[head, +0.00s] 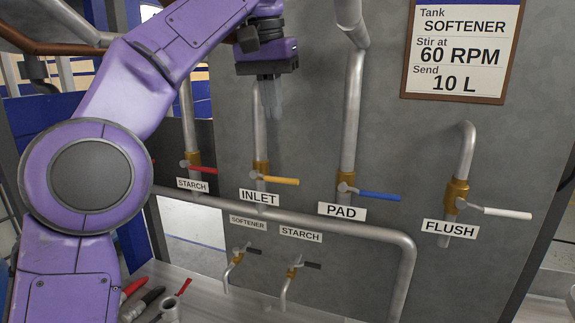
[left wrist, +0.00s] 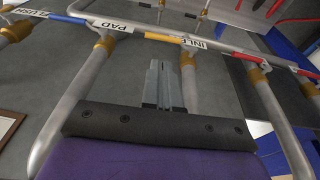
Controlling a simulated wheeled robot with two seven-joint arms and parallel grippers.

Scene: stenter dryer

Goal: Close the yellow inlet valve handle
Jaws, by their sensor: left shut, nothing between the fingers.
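The yellow inlet valve handle (head: 281,181) points out to the right, roughly level, from its brass valve body (head: 260,169) on a vertical grey pipe. The INLET label (head: 259,197) sits just below it. My left gripper (head: 274,108) is shut and empty, fingers pointing down, above the yellow handle and apart from it in the picture. In the left wrist view, the yellow handle (left wrist: 163,37) shows beyond the tips of the shut left gripper (left wrist: 160,66), beside the upside-down INLET label. My right gripper is in neither view.
The red starch handle (head: 202,168) is to the left, the blue pad handle (head: 379,195) and white flush handle (head: 507,212) to the right. A thick horizontal pipe (head: 330,225) runs below the labels. Two small dark-handled valves are lower. A sign (head: 462,48) hangs upper right.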

